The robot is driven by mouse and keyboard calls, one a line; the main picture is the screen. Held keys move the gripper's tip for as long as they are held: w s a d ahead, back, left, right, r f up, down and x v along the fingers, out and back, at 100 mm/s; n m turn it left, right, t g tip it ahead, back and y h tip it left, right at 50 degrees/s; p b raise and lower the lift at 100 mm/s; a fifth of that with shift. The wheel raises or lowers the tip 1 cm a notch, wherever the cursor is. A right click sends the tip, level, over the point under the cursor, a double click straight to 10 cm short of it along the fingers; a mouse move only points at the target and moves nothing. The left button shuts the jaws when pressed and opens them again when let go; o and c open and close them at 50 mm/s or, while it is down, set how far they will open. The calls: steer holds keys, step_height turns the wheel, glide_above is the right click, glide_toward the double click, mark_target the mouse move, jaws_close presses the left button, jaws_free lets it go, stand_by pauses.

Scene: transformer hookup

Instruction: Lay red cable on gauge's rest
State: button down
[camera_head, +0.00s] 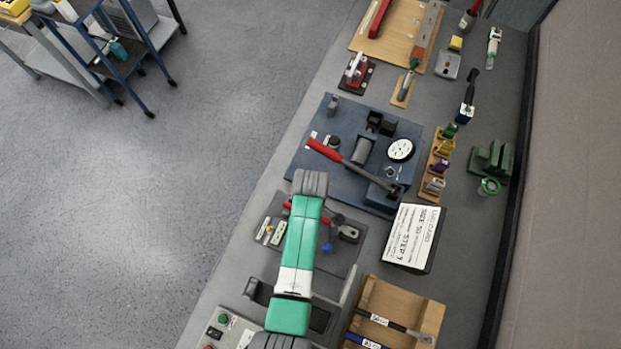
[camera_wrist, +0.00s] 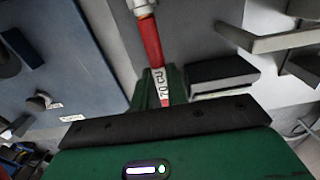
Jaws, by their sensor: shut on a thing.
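The red cable (camera_wrist: 151,42) has a white label reading 70 CU and a silver end at the top of the wrist view. My gripper (camera_wrist: 166,98) is shut on it around the labelled part. In the head view, my green and white arm hides the gripper; red pieces (camera_head: 327,219) show on both sides of the arm. The gauge (camera_head: 401,149) is a round white dial on a blue plate (camera_head: 318,165), which also shows at the left of the wrist view (camera_wrist: 75,50). Dark blocks (camera_head: 380,123) stand beside the dial; I cannot tell which part is the rest.
A red-handled tool (camera_head: 325,150) lies across the blue plate. A white card (camera_head: 412,237) lies to the right of my arm, and a wooden tray (camera_head: 377,292) is below it. A row of coloured pieces (camera_head: 440,160) stands right of the dial.

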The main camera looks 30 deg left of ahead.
steer(key=shift+f, duration=0.15)
steer(key=c, duration=1.3)
jaws_free()
step_height(320, 180, up, 7)
steer(key=p, duration=0.6)
